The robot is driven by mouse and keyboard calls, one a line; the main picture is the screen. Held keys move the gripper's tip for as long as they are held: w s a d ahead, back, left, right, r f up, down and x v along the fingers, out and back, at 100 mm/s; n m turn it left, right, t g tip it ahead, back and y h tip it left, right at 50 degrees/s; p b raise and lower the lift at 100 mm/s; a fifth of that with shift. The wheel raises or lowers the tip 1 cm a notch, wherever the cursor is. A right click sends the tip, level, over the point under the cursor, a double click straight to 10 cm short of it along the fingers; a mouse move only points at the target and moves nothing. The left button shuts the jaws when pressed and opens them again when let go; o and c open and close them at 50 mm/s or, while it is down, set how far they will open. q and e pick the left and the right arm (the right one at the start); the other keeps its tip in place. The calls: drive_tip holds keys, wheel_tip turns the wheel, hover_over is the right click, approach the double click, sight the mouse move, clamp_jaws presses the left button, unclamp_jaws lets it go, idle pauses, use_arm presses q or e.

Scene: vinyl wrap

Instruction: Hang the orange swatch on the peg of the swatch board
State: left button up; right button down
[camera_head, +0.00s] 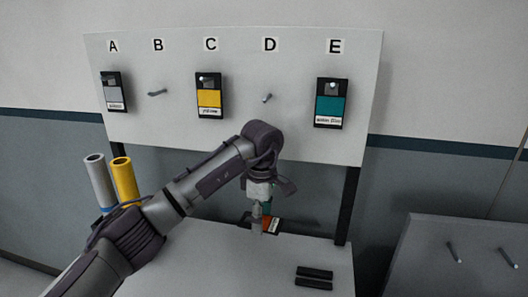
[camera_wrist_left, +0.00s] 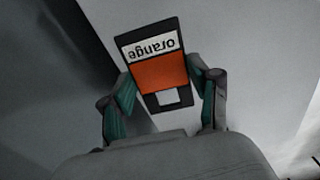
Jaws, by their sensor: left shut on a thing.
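The orange swatch (camera_head: 271,223) is a black-framed card with an orange field, low over the white table, partly hidden by my left gripper (camera_head: 262,208). In the left wrist view the swatch (camera_wrist_left: 160,75) sits between both fingers of my left gripper (camera_wrist_left: 161,92), its label upside down and its cut-out toward the palm. I cannot tell whether it touches the table. The swatch board (camera_head: 235,132) has an empty peg at B (camera_head: 157,93) and another at D (camera_head: 266,98). A grey swatch hangs at A, a yellow one at C, a teal one at E. My right gripper is out of view.
A grey roll (camera_head: 98,180) and a yellow roll (camera_head: 124,179) stand at the left. Two black bars (camera_head: 314,277) lie on the white table (camera_head: 225,270) at the front right. A grey panel with pegs (camera_head: 450,230) stands at the far right.

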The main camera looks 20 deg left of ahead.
use_arm(q)
drive_tip(key=s+f+m+t+y, duration=0.1)
drive_tip(key=s+m, duration=0.3)
drive_tip(key=s+a+f+m+t, duration=0.1)
drive_tip(key=s+m+t, duration=0.1)
drive_tip(key=s+m, duration=0.1)
drive_tip(key=s+a+f+m+t+y, duration=0.1)
drive_tip(key=s+f+m, duration=0.1)
drive_tip(key=s+m, duration=0.2)
drive_tip(key=shift+s+a+f+m+t+y, duration=0.1)
drive_tip(key=shift+s+m+t+y, duration=0.2)
drive_tip(key=shift+s, duration=0.6)
drive_tip(key=s+m, duration=0.1)
drive_tip(key=s+m+t, duration=0.2)
drive_tip(key=s, duration=0.1)
drive_tip(key=shift+a+f+h, duration=0.1)
drive_tip(key=shift+f+h, duration=0.15)
drive_tip(key=shift+h, duration=0.15)
drive_tip(key=w+d+r+m+t+h, duration=0.1)
drive_tip(key=w+r+m+t+h, duration=0.2)
drive_tip(key=r, duration=1.3)
drive_tip(key=w+d+r+m+t+h, duration=0.1)
drive_tip(key=w+r+m+t+h, duration=0.3)
drive_tip(key=r, duration=1.2)
drive_tip(key=w+f+n+y, duration=0.1)
drive_tip(key=w+y, duration=0.1)
drive_tip(key=w, duration=0.7)
drive_tip(key=shift+w+a+f+n+g+p, duration=0.15)
drive_tip(key=shift+w+f+n+g+p, duration=0.15)
drive_tip(key=shift+w+f+p, duration=0.1)
